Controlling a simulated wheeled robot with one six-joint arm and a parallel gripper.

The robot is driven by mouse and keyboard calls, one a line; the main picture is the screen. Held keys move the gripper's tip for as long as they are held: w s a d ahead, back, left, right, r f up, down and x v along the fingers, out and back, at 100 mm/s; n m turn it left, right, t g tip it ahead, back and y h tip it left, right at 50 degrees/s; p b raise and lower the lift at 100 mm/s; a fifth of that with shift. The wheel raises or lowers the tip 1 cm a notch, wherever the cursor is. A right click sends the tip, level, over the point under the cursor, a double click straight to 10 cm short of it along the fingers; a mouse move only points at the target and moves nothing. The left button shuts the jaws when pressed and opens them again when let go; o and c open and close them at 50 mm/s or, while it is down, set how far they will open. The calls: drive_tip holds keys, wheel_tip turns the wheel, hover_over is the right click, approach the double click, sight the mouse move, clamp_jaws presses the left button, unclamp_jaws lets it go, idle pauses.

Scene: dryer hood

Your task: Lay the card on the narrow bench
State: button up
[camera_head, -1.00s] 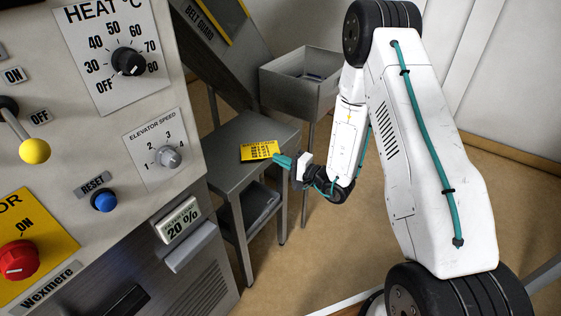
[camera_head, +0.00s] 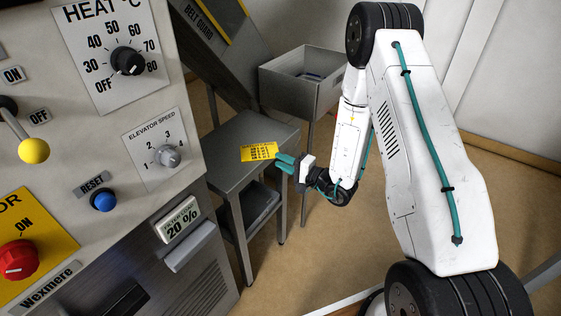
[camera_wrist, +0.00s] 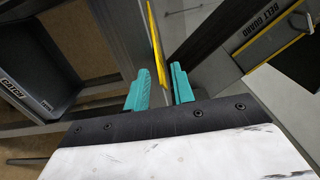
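The yellow card (camera_head: 259,151) with dark print appears to lie flat on the narrow grey metal bench (camera_head: 228,168), near its right edge. My gripper (camera_head: 285,162) is at the right edge of the bench, its teal fingers parted just beside the card's near end. In the wrist view the card (camera_wrist: 157,42) shows nearly edge-on as a thin yellow strip, its near end between the two spread fingertips (camera_wrist: 160,88). A gap shows on the left finger's side; whether the right finger touches it, I cannot tell.
A grey open bin (camera_head: 300,85) stands behind the bench. The machine panel (camera_head: 110,110) with knobs and a lever fills the left. A dark container (camera_wrist: 45,60) with a label shows left in the wrist view. Floor to the right of the bench is clear.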

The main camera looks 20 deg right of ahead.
drive_tip(key=v, duration=1.1)
drive_tip(key=s+a+r+n+g+y, duration=0.3)
drive_tip(key=a+r+n+g+y, duration=0.4)
drive_tip(key=r, duration=0.5)
drive_tip(key=s+a+r+n+g+h, duration=0.3)
drive_tip(key=s+a+r+g, duration=0.4)
drive_tip(key=s+r+g, duration=0.25)
drive_tip(key=s+d+r+t+h, duration=0.1)
drive_tip(key=s+d+r+h, duration=0.1)
drive_tip(key=s+d+h, duration=0.1)
drive_tip(key=s+d+r+h, duration=0.3)
drive_tip(key=s+h, duration=0.3)
drive_tip(key=s, duration=0.1)
drive_tip(key=s+d+r+n+t+h, duration=0.1)
drive_tip(key=s+d+r+h, duration=0.1)
drive_tip(key=s+h, duration=0.3)
drive_tip(key=shift+s+d+r+t, duration=0.25)
drive_tip(key=shift+s+d+t, duration=0.1)
drive_tip(key=shift+d, duration=0.2)
drive_tip(key=shift+d+r+t+h, duration=0.25)
drive_tip(key=shift+d+t+h, duration=0.05)
drive_tip(key=shift+d, duration=0.15)
clamp_jaws()
